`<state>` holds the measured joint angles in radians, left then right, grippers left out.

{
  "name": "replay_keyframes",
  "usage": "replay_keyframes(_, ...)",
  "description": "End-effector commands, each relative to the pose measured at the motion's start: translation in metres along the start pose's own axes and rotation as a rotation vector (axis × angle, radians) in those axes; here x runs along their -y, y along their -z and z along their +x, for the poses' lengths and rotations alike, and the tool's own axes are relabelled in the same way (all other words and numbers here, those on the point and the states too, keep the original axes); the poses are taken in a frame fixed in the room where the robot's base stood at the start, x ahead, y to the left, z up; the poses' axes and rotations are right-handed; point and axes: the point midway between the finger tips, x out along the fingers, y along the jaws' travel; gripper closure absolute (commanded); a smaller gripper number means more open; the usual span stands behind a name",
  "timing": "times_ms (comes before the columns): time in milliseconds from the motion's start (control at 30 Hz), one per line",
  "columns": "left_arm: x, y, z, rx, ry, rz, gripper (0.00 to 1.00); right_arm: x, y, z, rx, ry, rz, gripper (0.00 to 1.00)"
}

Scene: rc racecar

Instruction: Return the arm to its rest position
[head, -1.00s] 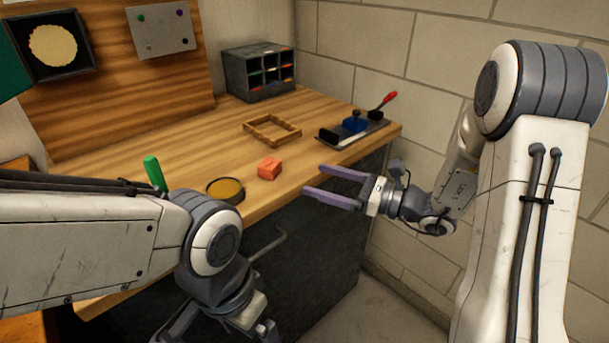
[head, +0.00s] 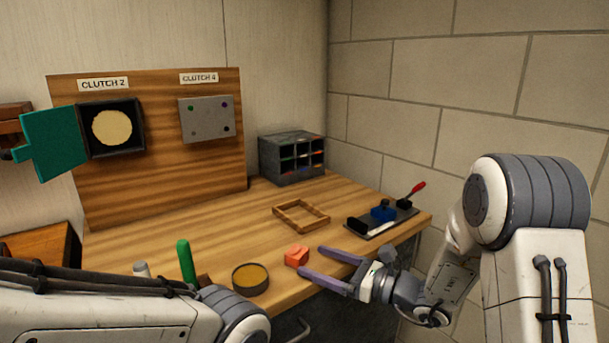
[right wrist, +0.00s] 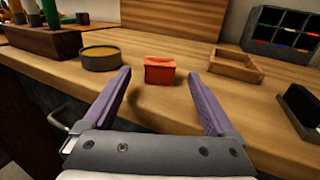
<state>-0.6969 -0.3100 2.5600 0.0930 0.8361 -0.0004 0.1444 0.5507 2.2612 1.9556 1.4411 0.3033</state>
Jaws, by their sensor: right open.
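My right gripper (head: 332,269) is open and empty. In the head view its purple fingers point left at the front edge of the wooden bench (head: 190,225). In the right wrist view the fingers (right wrist: 162,95) are spread, with an orange-red block (right wrist: 159,70) beyond the gap between them. The block (head: 297,256) sits on the bench near its front edge, apart from the fingers. My left arm (head: 110,305) crosses the lower left of the head view. Its gripper is out of the picture.
A round dish (head: 250,279), a wooden frame (head: 301,216) and a dark tray with a red-handled tool (head: 381,222) are on the bench. A compartment organizer (head: 292,157) stands at the back. A panel (head: 160,190) carries two clutch boxes. A brick wall (head: 460,80) is at right.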

Motion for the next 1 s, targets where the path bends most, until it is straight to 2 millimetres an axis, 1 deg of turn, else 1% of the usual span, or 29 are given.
replay_keyframes(33,0.0,0.0,-0.001,0.0,0.0,0.0,0.09,-0.002,0.0,0.011,0.0,-0.005,0.0,0.09)
replay_keyframes(200,0.0,0.0,-0.002,0.0,0.0,0.0,0.09,-0.002,-0.001,0.045,0.001,-0.005,0.001,0.09)
replay_keyframes(233,0.0,0.0,-0.004,0.0,0.0,0.0,0.09,0.0,-0.011,0.043,0.004,0.0,-0.003,0.09)
replay_keyframes(300,0.0,0.0,-0.006,0.0,0.0,0.0,0.09,0.0,-0.024,0.042,0.003,0.001,-0.004,0.09)
replay_keyframes(467,-0.001,0.001,-0.008,0.0,0.0,0.0,0.09,0.0,-0.044,0.042,0.002,0.001,-0.002,0.09)
replay_keyframes(500,-0.001,0.0,-0.007,0.0,0.0,0.0,0.09,0.003,-0.044,0.037,0.001,0.004,0.0,0.09)
replay_keyframes(633,-0.001,0.0,-0.008,0.0,0.0,0.0,0.09,0.004,-0.048,0.03,0.001,0.002,0.001,0.09)
replay_keyframes(1000,-0.001,0.0,-0.008,0.0,0.0,0.0,0.09,0.004,-0.048,0.029,0.001,0.0,0.002,0.09)
